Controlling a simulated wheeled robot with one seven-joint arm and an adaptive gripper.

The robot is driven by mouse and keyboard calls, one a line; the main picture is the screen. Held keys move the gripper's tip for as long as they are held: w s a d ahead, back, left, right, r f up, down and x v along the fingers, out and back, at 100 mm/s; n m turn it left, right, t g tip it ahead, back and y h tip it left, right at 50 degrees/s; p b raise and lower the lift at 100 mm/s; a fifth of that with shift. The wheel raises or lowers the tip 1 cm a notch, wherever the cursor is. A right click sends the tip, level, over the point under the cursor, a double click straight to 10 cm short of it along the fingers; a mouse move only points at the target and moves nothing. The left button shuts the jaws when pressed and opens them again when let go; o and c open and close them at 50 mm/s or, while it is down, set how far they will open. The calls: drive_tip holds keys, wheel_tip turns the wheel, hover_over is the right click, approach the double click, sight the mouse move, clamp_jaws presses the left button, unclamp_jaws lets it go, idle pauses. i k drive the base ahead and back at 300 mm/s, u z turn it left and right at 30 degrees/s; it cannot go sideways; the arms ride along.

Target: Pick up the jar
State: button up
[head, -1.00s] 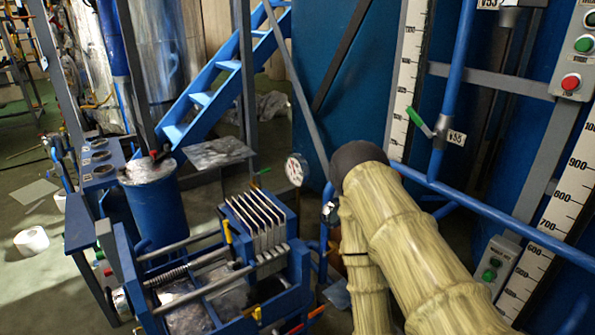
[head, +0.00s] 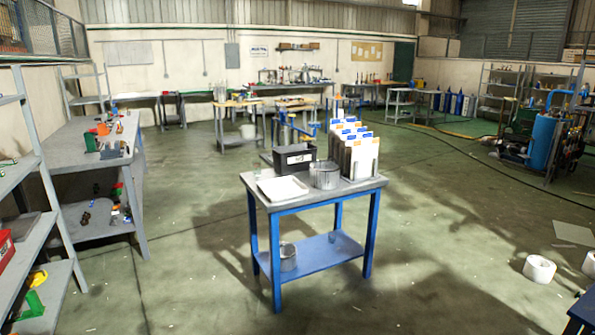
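A small blue-legged table with a grey top (head: 290,203) stands in the middle of the head view. A round grey metal container (head: 325,175) sits on its top, between a black bin and a file rack. A second, smaller metal container (head: 288,257) stands on the table's blue lower shelf (head: 318,255), near the left. A small roundish item shows toward the back of that shelf, too small to make out. I cannot tell for sure which of these is the jar. My gripper is not in view.
The tabletop also holds a white tray (head: 283,188), a black bin (head: 294,158) and white folders in a rack (head: 358,155). A long workbench (head: 75,149) and shelving are at left. White rolls (head: 539,268) lie at right. Floor around the table is mostly clear.

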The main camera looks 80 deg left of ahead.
sight(257, 170)
drive_tip(key=u, duration=3.55)
drive_tip(key=i, duration=2.45)
drive_tip(key=z, duration=0.55)
